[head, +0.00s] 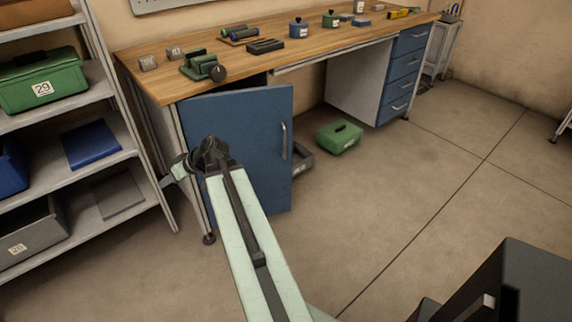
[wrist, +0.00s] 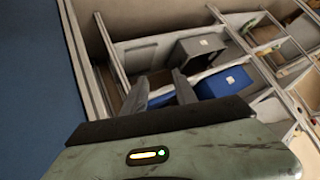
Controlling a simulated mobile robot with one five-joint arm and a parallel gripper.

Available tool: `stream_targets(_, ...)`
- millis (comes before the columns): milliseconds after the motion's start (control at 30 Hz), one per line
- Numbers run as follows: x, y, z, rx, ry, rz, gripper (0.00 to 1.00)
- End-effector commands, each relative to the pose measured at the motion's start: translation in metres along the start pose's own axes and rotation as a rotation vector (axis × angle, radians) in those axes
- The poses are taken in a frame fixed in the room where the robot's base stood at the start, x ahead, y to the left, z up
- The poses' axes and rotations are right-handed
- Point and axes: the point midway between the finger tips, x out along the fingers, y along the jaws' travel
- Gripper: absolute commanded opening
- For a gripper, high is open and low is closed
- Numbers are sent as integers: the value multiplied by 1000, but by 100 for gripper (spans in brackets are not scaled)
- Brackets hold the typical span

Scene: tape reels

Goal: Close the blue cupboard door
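The blue cupboard door (head: 245,130) hangs under the left end of the workbench in the head view. It stands open, angled out from the bench front, with a dark gap above its top edge. Its upright metal handle (head: 283,141) is near its right edge. My gripper (head: 172,172) is at the door's left side, pointing left, away from the handle. In the wrist view my gripper (wrist: 161,92) has its two fingers apart with nothing between them. A blue surface (wrist: 35,70), likely the door, fills the left edge there. My arm hides the door's lower left part.
The workbench (head: 140,70) carries several tools and jars. A shelf rack (head: 95,75) with bins stands close on the left. A green box (head: 339,138) and a grey bin (head: 301,160) are on the floor beyond the door. The floor at right is mostly clear.

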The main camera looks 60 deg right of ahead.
Motion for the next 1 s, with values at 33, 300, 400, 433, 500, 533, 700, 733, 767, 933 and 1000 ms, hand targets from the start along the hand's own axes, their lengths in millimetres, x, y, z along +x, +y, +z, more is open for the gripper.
stream_targets(33, 4, 64, 26, 6, 122, 51, 34)
stream_targets(300, -145, 302, 92, -29, 649, 483, 34)
stream_targets(400, -197, 348, 122, -30, 737, 624, 34)
stream_targets(433, -209, 356, 129, -30, 754, 654, 34)
stream_targets(500, -229, 370, 139, -30, 780, 706, 34)
stream_targets(533, -235, 372, 141, -30, 787, 719, 34)
stream_targets(700, -244, 375, 140, -32, 794, 735, 34)
stream_targets(733, -243, 376, 139, -32, 794, 734, 34)
stream_targets(767, -242, 377, 138, -32, 794, 734, 34)
stream_targets(933, -233, 389, 125, -31, 793, 732, 34)
stream_targets(1000, -226, 397, 116, -32, 793, 731, 34)
